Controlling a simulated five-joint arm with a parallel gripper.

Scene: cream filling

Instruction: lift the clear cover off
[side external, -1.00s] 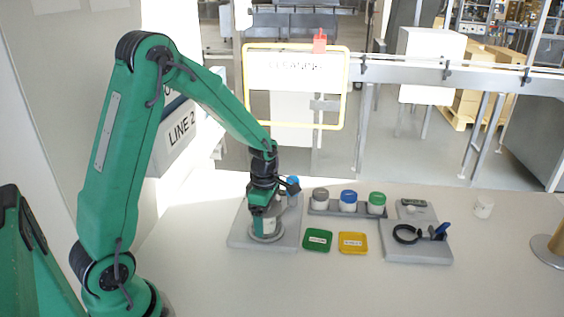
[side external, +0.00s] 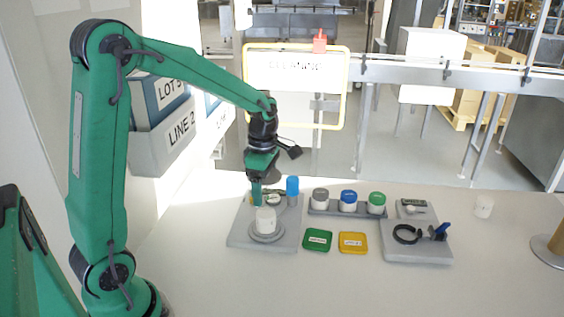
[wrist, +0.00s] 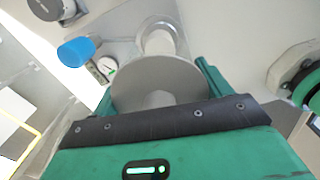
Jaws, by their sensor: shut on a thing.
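My gripper (side external: 262,192) is above the grey scale-like plate (side external: 237,238) at the left of the bench. In the wrist view its green fingers (wrist: 158,82) are shut around a grey, see-through round piece, which I take to be the clear cover (wrist: 133,86). The cover is hard to make out in the side view. Below my gripper a white jar (side external: 265,222) stands upright on a round grey base on the plate. In the wrist view a round pale shape (wrist: 158,38) beyond the cover appears to be that jar on its base.
A blue-topped post (side external: 292,186) stands close behind the jar. To the right are a rack with grey, blue and green-lidded jars (side external: 348,202), a green tray (side external: 317,240), a yellow tray (side external: 353,243) and a grey fixture (side external: 415,252). The front bench is clear.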

